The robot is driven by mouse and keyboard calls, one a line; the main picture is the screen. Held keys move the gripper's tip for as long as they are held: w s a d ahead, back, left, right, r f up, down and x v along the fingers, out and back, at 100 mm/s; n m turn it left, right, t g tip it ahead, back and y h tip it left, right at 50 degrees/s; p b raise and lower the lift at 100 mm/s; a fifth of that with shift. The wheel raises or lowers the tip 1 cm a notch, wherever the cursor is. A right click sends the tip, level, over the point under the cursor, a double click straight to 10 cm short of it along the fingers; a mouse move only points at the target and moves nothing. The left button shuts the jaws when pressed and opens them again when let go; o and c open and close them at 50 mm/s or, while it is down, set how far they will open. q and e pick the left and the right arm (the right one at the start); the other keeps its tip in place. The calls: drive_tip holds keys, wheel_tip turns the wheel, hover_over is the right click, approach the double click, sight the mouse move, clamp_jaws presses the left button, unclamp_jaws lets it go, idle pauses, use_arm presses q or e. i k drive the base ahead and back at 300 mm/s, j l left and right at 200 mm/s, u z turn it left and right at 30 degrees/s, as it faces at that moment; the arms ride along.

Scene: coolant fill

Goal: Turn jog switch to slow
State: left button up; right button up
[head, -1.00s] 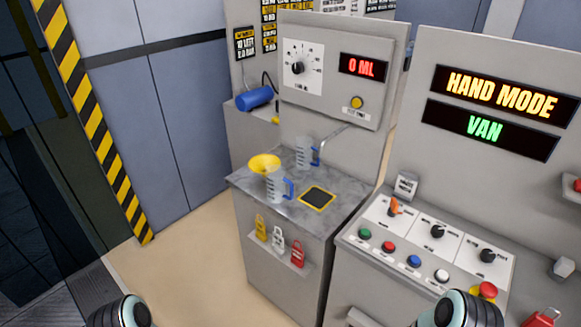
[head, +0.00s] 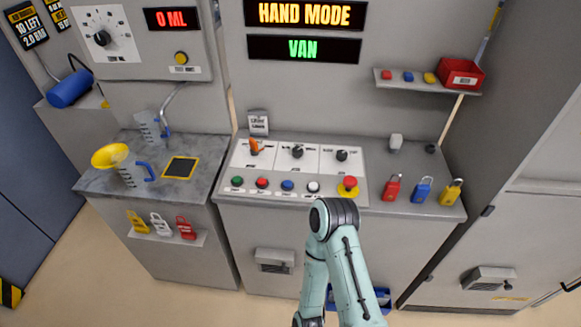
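The control desk's sloped panel (head: 237,180) carries three rotary switches in a row. The left one has an orange handle (head: 255,146). The middle one is a black knob (head: 297,152) and the right one is a black knob (head: 342,155). The small labels around them are too small to read, so I cannot tell for sure which is the jog switch or its setting. One of my arms rises from the bottom, its joint just in front of the panel. Neither gripper shows in the head view.
Green, red, blue and white buttons and a red emergency stop (head: 348,186) line the panel's front. Padlocks (head: 423,190) stand on the right. A shelf with a red box (head: 460,73) is above. The left counter holds a yellow funnel (head: 110,156) and jugs. Displays read HAND MODE and VAN.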

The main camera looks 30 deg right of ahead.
sight(341, 155)
drive_tip(key=z, duration=1.65)
drive_tip(key=l+u, duration=0.3)
